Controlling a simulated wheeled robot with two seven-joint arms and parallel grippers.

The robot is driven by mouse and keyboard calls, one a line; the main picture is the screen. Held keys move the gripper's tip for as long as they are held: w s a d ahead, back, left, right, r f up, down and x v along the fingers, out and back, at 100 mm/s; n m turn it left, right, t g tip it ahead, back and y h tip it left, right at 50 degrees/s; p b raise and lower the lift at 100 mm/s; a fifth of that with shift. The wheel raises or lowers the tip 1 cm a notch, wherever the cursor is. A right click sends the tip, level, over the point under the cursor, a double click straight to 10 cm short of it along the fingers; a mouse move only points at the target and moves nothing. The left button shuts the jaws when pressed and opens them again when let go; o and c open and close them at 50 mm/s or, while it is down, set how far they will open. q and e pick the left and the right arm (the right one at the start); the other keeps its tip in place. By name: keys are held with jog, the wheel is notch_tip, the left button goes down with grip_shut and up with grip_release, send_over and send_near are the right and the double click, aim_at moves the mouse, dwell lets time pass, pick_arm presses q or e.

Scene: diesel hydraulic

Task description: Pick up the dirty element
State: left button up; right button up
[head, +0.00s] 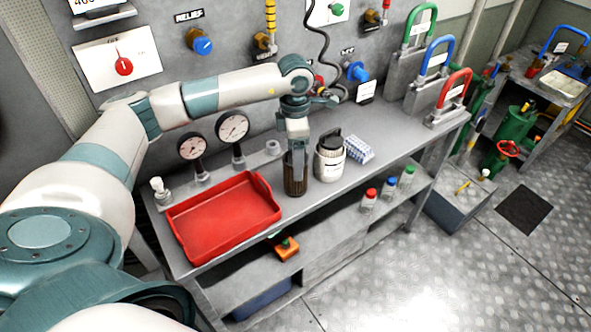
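A dark brown cylinder (295,186), which looks like the dirty element, stands upright on the grey bench near its front edge. My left arm reaches in from the left, and my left gripper (298,165) points down over the top of this cylinder. A finger overlaps the cylinder's upper part in the picture. The far finger is hidden, so I cannot tell whether the gripper is closed on it. My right gripper is not in view.
A white jar with a black lid (330,157) stands close on the cylinder's right, with a blue-and-white pack (359,149) beyond. An empty red tray (225,218) lies to the left. Gauges (232,128) stand behind. Small bottles (389,186) sit on the lower shelf.

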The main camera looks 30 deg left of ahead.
pick_arm(q)
notch_tip(320, 180, down, 3)
jog(key=shift+p, duration=0.55)
jog(key=shift+d, duration=0.1)
jog(key=c, duration=1.2)
